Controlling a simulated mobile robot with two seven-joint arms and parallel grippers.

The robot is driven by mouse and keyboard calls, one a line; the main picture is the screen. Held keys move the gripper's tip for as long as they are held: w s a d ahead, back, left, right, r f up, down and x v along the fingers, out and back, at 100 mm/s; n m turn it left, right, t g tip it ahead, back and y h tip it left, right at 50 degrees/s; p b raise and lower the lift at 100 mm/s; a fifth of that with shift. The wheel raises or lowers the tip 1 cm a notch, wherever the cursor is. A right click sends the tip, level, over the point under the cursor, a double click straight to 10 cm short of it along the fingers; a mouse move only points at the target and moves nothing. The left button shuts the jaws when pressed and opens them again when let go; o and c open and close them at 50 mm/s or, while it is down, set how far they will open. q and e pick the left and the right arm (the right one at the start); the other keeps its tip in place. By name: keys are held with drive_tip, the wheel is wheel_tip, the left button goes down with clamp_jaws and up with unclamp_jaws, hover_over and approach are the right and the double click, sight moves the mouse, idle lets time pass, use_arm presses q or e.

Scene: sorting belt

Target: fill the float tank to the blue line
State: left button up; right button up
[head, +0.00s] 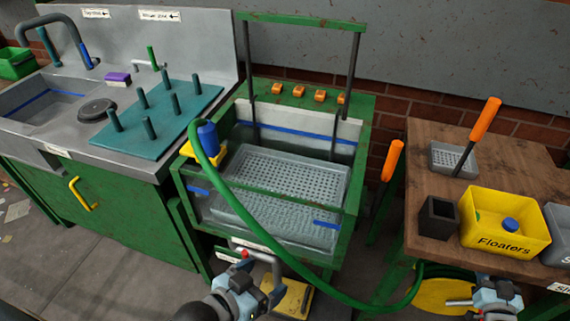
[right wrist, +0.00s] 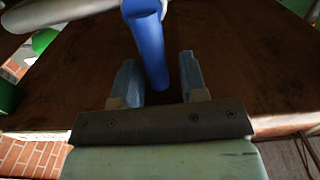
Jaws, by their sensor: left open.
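The float tank (head: 352,190) is a green-framed clear box in the middle of the head view. Blue line marks (head: 325,135) run along its back wall and front pane. A perforated grey plate (head: 300,175) lies inside, low in the tank; I cannot clearly make out a water level. A blue nozzle (head: 208,138) on a green hose (head: 243,222) sits upright at the tank's left rim, by a yellow holder. My left gripper (head: 262,270) is open and empty in front of the tank. My right gripper (right wrist: 158,82) is open, with a blue cylinder (right wrist: 147,40) between or beyond its fingers.
The hose loops down to a yellow reel (head: 440,296) at the lower right. A sink bench with a pegged teal board (head: 165,125) stands at left.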

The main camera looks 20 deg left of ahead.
drive_tip(key=o, duration=0.4)
drive_tip(key=shift+c, duration=0.2)
drive_tip(key=s+p, duration=0.3)
drive_tip(key=s, duration=0.5)
drive_tip(key=shift+d+p, duration=0.35)
drive_tip(key=shift+p, duration=0.05)
